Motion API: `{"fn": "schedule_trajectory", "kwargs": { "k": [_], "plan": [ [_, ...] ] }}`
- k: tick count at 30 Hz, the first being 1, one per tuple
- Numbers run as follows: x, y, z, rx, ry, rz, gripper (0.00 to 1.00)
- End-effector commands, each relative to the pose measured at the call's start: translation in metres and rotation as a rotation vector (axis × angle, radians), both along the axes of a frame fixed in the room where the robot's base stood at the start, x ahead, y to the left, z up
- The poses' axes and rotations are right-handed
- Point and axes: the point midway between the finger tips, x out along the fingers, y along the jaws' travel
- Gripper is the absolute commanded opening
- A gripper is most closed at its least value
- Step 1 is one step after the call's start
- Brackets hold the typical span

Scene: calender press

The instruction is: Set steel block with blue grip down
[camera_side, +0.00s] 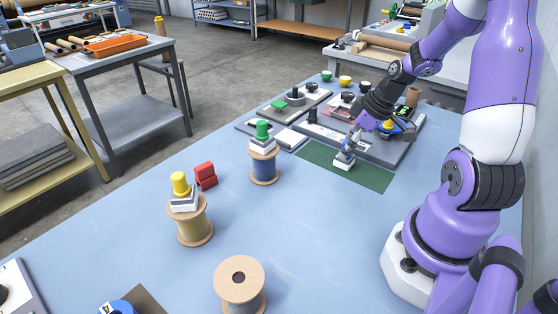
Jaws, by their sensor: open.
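The steel block with the blue grip (343,163) stands upright on the dark green mat (374,179), near its middle. My gripper (349,148) is directly above the block, around or just over its grip, with its fingers pointing down. The jaws are open. The fingers hide most of the grip, so I cannot tell whether they still touch it.
A steel block with a yellow grip (182,193) sits on a yellow spool (194,228). One with a green grip (262,137) sits on a blue spool (264,170). A red block (206,176) and an empty-topped spool (239,284) stand nearby. Grey trays (384,152) lie behind the mat.

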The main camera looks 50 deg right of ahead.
Motion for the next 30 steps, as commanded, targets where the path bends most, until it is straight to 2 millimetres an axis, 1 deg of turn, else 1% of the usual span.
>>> {"fn": "schedule_trajectory", "kwargs": {
  "k": [1,3,9,14,17,20,21,23,24,27,30],
  "plan": [
    [-0.004,-0.003,0.012,-0.007,-0.004,-0.004,0.81],
    [-0.011,-0.005,0.028,-0.007,-0.005,-0.004,0.81],
    [-0.027,-0.008,0.067,-0.007,-0.002,-0.003,0.81],
    [-0.034,-0.008,0.085,-0.004,0.001,-0.002,0.81],
    [-0.030,0.003,0.093,-0.011,0.012,-0.001,0.81],
    [-0.019,0.032,0.103,-0.031,0.029,-0.017,0.81],
    [-0.015,0.048,0.108,-0.043,0.033,-0.031,0.81],
    [-0.012,0.074,0.116,-0.056,0.030,-0.059,0.81],
    [-0.012,0.091,0.120,-0.062,0.022,-0.082,0.81],
    [-0.017,0.127,0.130,-0.059,-0.014,-0.138,0.81],
    [-0.025,0.152,0.136,-0.034,-0.053,-0.189,0.81]
  ]
}}
